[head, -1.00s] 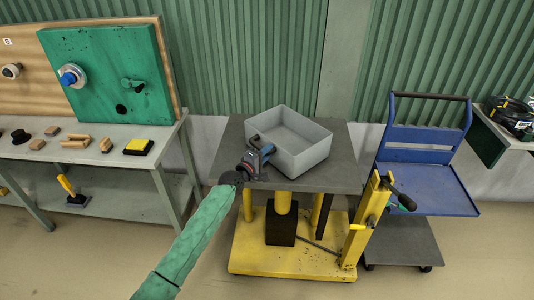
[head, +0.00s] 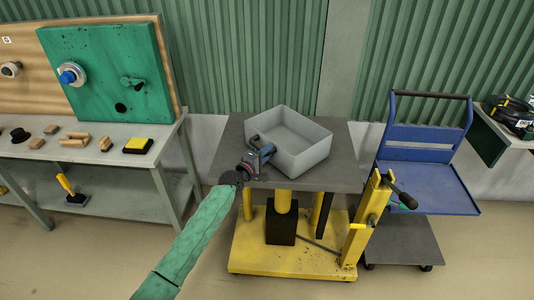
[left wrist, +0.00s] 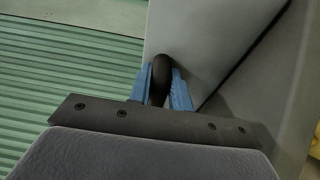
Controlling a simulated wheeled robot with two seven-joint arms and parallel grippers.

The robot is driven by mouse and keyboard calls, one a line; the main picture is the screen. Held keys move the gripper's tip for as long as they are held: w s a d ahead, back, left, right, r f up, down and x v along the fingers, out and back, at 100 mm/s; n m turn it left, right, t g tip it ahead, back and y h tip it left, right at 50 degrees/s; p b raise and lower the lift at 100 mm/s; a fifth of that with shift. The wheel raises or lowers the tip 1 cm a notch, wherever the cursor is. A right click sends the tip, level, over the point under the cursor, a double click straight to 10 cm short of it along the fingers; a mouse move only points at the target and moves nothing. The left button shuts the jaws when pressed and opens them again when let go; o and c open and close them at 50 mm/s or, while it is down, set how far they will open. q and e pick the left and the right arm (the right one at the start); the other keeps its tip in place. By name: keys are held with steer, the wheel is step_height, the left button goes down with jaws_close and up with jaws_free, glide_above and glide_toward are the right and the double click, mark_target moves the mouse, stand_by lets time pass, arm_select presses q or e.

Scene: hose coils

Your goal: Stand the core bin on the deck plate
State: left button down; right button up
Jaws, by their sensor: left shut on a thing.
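The core bin (head: 318,152) is a light grey open-topped box, upright and empty as far as I see. It is at the grey deck plate (head: 228,160), the flat top of a yellow lift table; I cannot tell whether its whole base touches. My left gripper (head: 264,153) is at the bin's near-left side. In the left wrist view, its blue fingers (left wrist: 164,88) are shut on a dark curved handle (left wrist: 162,70) on the bin's grey wall (left wrist: 205,35). My right gripper is not in view.
The yellow lift table base (head: 270,258) has a upright yellow post with a crank (head: 400,197) at the right. A blue cart (head: 425,180) stands to the right. A workbench (head: 100,165) with small blocks is at the left. Bare plate shows left of the bin and at its right.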

arm_select(q)
steer(key=shift+f, duration=0.15)
stand_by(0.3)
steer(key=c, duration=1.3)
jaws_free()
steer(key=shift+o, duration=0.5)
steer(key=shift+f, duration=0.15)
steer(key=shift+s+a, duration=0.15)
steer(key=v, duration=0.7)
steer(key=shift+s+p, duration=0.2)
steer(key=shift+p, duration=0.1)
steer(key=shift+s+a, duration=0.1)
steer(key=shift+a, duration=0.05)
